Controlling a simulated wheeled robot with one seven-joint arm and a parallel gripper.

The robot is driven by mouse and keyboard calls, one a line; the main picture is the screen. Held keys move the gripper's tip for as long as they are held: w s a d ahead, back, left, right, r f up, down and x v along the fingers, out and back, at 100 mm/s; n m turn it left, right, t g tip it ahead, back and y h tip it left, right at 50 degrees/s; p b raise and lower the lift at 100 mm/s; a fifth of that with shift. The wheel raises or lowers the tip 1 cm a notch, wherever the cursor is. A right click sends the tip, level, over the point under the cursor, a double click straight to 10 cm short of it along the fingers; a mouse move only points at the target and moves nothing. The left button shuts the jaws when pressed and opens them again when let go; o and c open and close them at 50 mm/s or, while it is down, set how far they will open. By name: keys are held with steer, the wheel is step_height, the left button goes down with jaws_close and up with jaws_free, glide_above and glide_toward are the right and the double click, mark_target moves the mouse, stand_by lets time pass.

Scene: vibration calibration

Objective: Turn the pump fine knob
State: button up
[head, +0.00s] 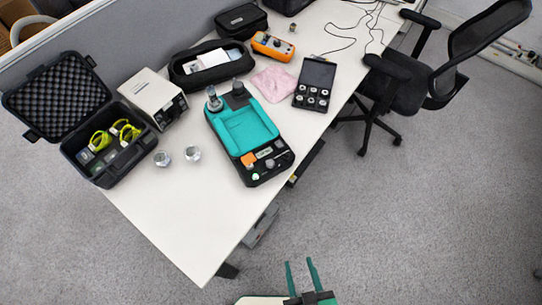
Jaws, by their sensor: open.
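A black and teal device (250,128), likely the pump, lies on the white desk. At its far end stand a silver upright part (213,101) and a dark round knob (238,91). Its near end has a panel with an orange part (248,160) and small controls (273,162). I cannot tell which of these is the fine knob. My gripper (301,273) is at the bottom of the head view, over the grey carpet and off the desk's near edge. Its two teal fingers are apart with nothing between them. It is well apart from the device.
The desk (190,225) is bare at its near left. Two silver cylinders (178,156), an open black case (108,145), a beige box (153,97), a black pouch (211,65), a pink cloth (275,84) and a case of round parts (314,84) surround the device. A chair (440,75) stands right.

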steer(key=w+d+f+n+g, duration=0.1)
steer(key=w+d+f+g, duration=0.15)
steer(key=d, duration=0.25)
steer(key=w+d+f+n+g, duration=0.1)
steer(key=w+d+f+g, duration=0.15)
steer(key=d, duration=0.35)
steer(key=w+d+r+n+g+h, duration=0.15)
steer(key=w+r, duration=0.25)
steer(key=w, duration=0.9)
steer(key=n+g, duration=0.4)
glide_toward(270, 163)
step_height(270, 163, down, 8)
steer(key=shift+w+a+r, duration=0.1)
steer(key=shift+w+a, duration=0.05)
steer(key=shift+w, duration=0.05)
